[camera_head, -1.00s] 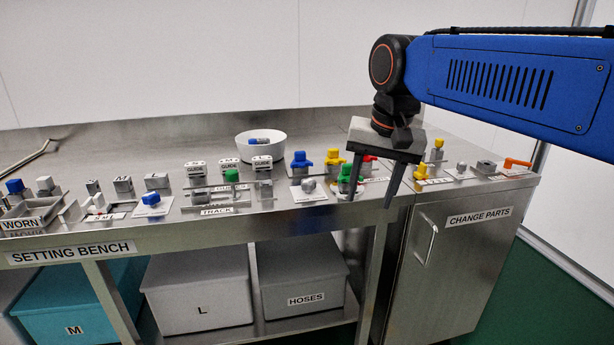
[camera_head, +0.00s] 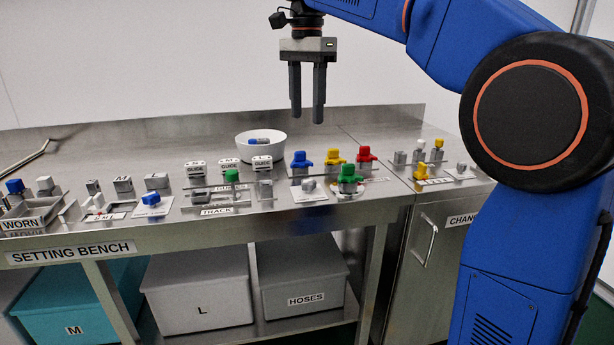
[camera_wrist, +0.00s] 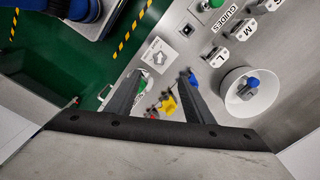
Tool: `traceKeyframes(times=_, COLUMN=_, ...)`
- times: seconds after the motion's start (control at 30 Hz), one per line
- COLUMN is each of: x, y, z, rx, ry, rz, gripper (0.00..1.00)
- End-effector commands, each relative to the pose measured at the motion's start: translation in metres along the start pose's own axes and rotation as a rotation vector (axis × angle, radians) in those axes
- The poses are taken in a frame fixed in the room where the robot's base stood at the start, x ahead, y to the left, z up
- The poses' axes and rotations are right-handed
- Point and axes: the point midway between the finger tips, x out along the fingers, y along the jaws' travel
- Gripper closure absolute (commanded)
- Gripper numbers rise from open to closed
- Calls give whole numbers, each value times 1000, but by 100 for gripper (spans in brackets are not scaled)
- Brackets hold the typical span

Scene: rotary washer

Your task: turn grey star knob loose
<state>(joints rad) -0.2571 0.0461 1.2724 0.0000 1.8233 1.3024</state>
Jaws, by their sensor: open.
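A small grey knob (camera_head: 308,185) stands on a white plate near the bench's front edge; its star shape is too small to confirm. In the wrist view a white plate with a grey shape (camera_wrist: 159,56), apparently the same knob, lies beyond the fingertips. A second grey knob (camera_head: 461,168) stands on a white plate further right. My gripper (camera_head: 307,121) is open and empty, pointing down well above the bench, roughly over the area behind the first knob. Both fingers also show in the wrist view (camera_wrist: 163,76).
Blue (camera_head: 300,160), yellow (camera_head: 333,159), red (camera_head: 365,158) and green (camera_head: 348,175) knobs stand close to the first grey knob. A white bowl (camera_head: 261,150) stands behind it, holding a blue and grey part. Guide blocks (camera_head: 229,166) stand to the left.

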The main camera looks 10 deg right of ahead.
Motion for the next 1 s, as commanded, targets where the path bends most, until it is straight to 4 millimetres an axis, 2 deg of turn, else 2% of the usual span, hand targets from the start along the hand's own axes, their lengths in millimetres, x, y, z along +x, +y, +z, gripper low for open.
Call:
traceKeyframes(times=0.17, x=21, y=1, z=0, rx=-1, ry=-1, rz=2, gripper=52)
traceKeyframes(times=0.8, x=133, y=1, z=0, rx=-2, ry=-1, rz=3, gripper=52)
traceKeyframes(times=1.0, x=159, y=1, z=0, rx=-2, ry=0, rz=2, gripper=52)
